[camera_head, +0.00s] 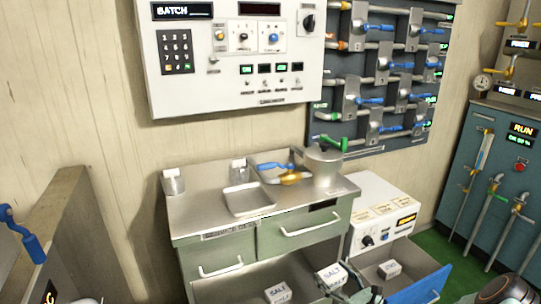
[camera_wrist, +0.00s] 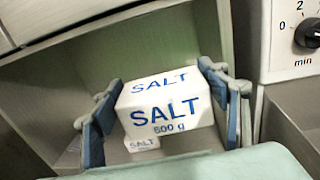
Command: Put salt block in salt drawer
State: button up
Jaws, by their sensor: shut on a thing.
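A white salt block (camera_wrist: 165,105) with blue "SALT 500 g" lettering is held between the two blue-padded fingers of my gripper (camera_wrist: 163,112). In the head view this salt block (camera_head: 331,274) is above the right part of the open salt drawer (camera_head: 225,289), with my gripper (camera_head: 352,292) at the lower edge of the picture. A second salt block (camera_head: 278,293) lies inside the drawer. It shows small, below and behind the held block, in the wrist view (camera_wrist: 142,144). The pale green drawer front (camera_wrist: 215,166) crosses the bottom of the wrist view. The held block's underside is hidden.
A steel counter (camera_head: 210,217) with a tray (camera_head: 248,200), jars and a pot (camera_head: 323,165) stands above the drawer. A closed green drawer (camera_head: 305,228) is above it. To the right is a white dial unit (camera_head: 372,215) with an open blue-fronted drawer (camera_head: 425,287) holding a white block (camera_head: 389,268).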

jog(key=s+a+r+n+g+y, duration=0.35)
jog(key=s+r, duration=0.35)
jog(key=r, duration=0.5)
jog(key=s+a+r+n+g+y, duration=0.2)
jog(key=s+a+r+y, duration=0.3)
jog(key=r, duration=0.7)
notch_tip(320, 180, up, 21)
jog(key=m+t+h+p, duration=0.5)
jog(key=h+p, duration=0.3)
jog(key=p, duration=1.9)
jog(key=shift+s+d, duration=0.4)
jog(key=shift+d, duration=0.05)
jog(key=shift+a+t, duration=0.15)
jog(key=shift+t, duration=0.1)
